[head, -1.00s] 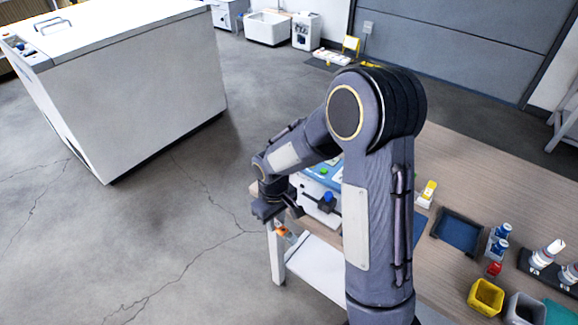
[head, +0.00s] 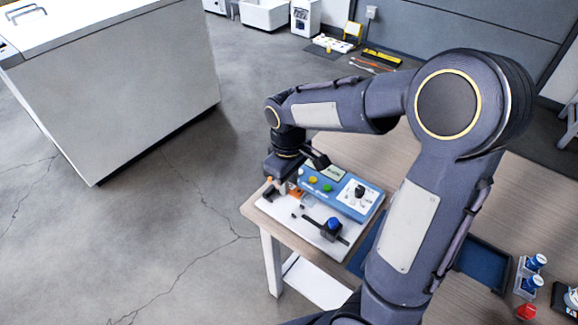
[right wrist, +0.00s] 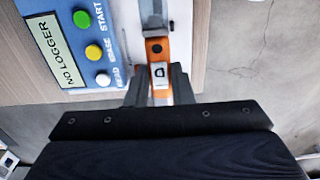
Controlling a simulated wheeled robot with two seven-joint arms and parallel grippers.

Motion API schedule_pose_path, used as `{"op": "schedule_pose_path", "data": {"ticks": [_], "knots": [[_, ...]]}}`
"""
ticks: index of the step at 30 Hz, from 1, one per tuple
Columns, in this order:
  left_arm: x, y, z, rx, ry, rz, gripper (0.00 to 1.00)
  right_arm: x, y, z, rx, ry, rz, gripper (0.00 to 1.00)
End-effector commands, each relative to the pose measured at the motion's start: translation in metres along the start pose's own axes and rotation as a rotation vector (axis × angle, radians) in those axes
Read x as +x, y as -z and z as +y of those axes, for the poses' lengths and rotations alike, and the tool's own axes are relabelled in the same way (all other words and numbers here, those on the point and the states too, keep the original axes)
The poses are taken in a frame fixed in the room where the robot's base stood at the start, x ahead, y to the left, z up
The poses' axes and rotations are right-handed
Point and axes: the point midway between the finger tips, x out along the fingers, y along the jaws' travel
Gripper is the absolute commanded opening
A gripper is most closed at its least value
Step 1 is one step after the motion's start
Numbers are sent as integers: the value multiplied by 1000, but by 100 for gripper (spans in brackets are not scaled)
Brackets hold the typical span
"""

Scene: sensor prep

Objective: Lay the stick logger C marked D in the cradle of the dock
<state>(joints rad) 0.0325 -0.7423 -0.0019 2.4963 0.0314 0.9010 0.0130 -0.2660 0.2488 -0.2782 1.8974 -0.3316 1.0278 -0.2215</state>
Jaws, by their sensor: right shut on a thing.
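The dock (head: 335,190) is a blue box with green and yellow buttons on a white base plate (head: 300,222), at the table's near left corner in the head view. A blue-topped clamp (head: 333,225) stands on the plate. In the right wrist view the dock's display (right wrist: 50,50) reads "NO LOGGER". My right gripper (right wrist: 158,92) is shut on the orange stick logger (right wrist: 158,48), whose white label shows a D. It holds the logger beside the dock's button side, over or at the white plate. Whether the logger touches the cradle cannot be told. My left gripper is not in view.
A dark blue tray (head: 484,268), blue-capped bottles (head: 535,262) and a red item (head: 526,312) are on the table to the right. My right arm crosses above the table. Open floor lies left of the table, with a large white cabinet (head: 130,90) beyond.

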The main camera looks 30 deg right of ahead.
Motion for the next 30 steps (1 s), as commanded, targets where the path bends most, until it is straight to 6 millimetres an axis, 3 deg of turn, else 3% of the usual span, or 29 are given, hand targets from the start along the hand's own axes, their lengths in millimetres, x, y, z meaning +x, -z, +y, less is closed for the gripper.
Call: {"op": "schedule_pose_path", "data": {"ticks": [18,30], "knots": [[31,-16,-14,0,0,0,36,41,0,0,0,1,0,0],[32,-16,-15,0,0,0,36,42,0,0,0,1,0,0]]}}
